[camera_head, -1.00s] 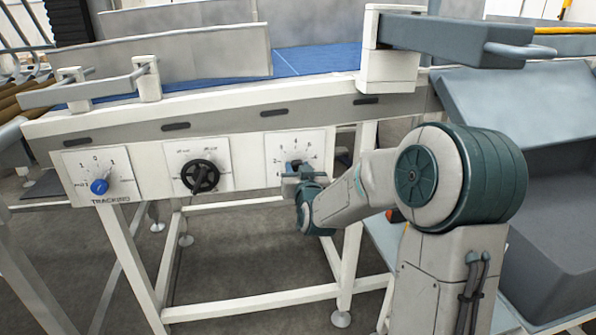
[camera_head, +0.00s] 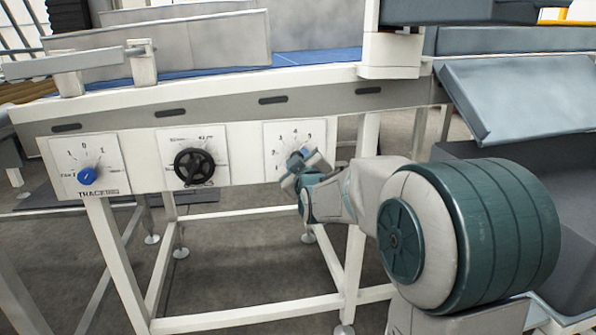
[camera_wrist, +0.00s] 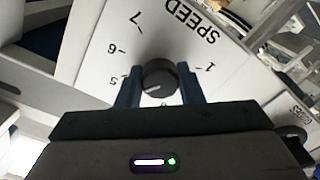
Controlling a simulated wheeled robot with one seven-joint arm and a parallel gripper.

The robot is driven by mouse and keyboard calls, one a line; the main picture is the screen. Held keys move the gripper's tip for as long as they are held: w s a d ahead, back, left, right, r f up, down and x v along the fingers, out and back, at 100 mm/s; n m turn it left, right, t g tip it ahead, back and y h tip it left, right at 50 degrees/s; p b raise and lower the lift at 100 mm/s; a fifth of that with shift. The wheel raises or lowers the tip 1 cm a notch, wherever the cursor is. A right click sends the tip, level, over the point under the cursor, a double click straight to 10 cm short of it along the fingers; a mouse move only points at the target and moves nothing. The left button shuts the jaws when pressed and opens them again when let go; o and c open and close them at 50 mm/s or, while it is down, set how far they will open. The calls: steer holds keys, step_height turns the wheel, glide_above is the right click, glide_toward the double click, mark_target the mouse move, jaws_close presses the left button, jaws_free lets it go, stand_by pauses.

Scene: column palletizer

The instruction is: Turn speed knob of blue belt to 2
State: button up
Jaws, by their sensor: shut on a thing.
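The white speed panel (camera_head: 272,140) is the rightmost dial plate on the conveyor's side. Its dark round speed knob (camera_wrist: 158,77) shows in the wrist view, between my two blue fingers. A light pointer line on the knob points toward the lower left of that view, near the 5 side; which number it meets is unclear. The numbers 1, 5, 6 and 7 and the word SPEED are legible; the rest of the scale is hidden. My gripper (camera_wrist: 159,88) is shut on the knob. In the head view my gripper (camera_head: 299,166) is tilted and covers the knob. The blue belt (camera_head: 310,56) runs above.
A tracking panel with a blue knob (camera_head: 87,176) is at the far left. A black handwheel (camera_head: 194,167) is on the middle panel. White frame legs (camera_head: 120,258) stand below. A grey bin with a slanted plate (camera_head: 520,95) is at the right.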

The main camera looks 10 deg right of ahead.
steer(key=shift+n+b, duration=0.5)
steer(key=shift+n, duration=0.3)
steer(key=o, duration=1)
steer(key=shift+c, duration=0.2)
steer(key=s+p, duration=0.2)
steer(key=s, duration=1.1)
steer(key=shift+s, duration=0.4)
